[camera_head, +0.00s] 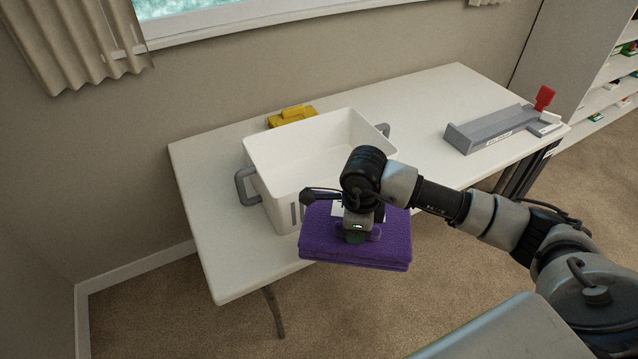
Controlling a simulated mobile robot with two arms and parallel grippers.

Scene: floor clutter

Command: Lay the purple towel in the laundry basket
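The folded purple towel (390,245) hangs level in front of the white laundry basket (262,170), overlapping the table's front edge in the head view. My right gripper (357,236) comes from above and is shut on the towel; its fingertips are partly hidden against the cloth. The basket stands on the table, open at the top, with grey handles at its left and right ends. Its visible inside looks empty; my wrist and the towel hide part of its front. My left gripper is not in view.
The white table (210,200) has clear room left of the basket. A yellow object (292,116) lies behind the basket. A grey tray (492,130) with a red piece (544,97) by its end sits at the right. A shelf (612,85) stands beyond the table.

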